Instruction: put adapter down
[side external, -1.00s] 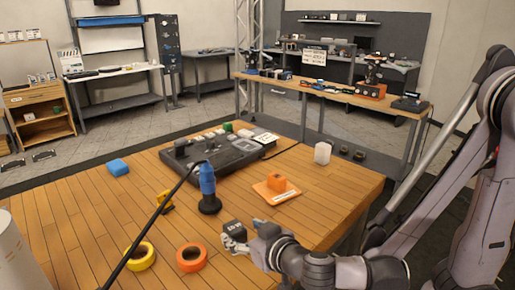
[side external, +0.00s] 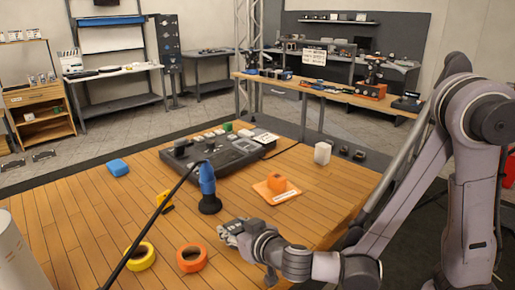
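A small dark block with pale markings, which I take to be the adapter (side external: 232,227), is at the fingers of my gripper (side external: 236,231), near the front right part of the wooden table. My gripper appears shut on it, and the fingers hide much of it. I cannot tell whether the block touches the tabletop.
A blue and black upright tool (side external: 207,185) with a cable stands left of my gripper. Orange tape (side external: 192,258) and yellow tape (side external: 140,257) lie at front left. Bare planks lie between.

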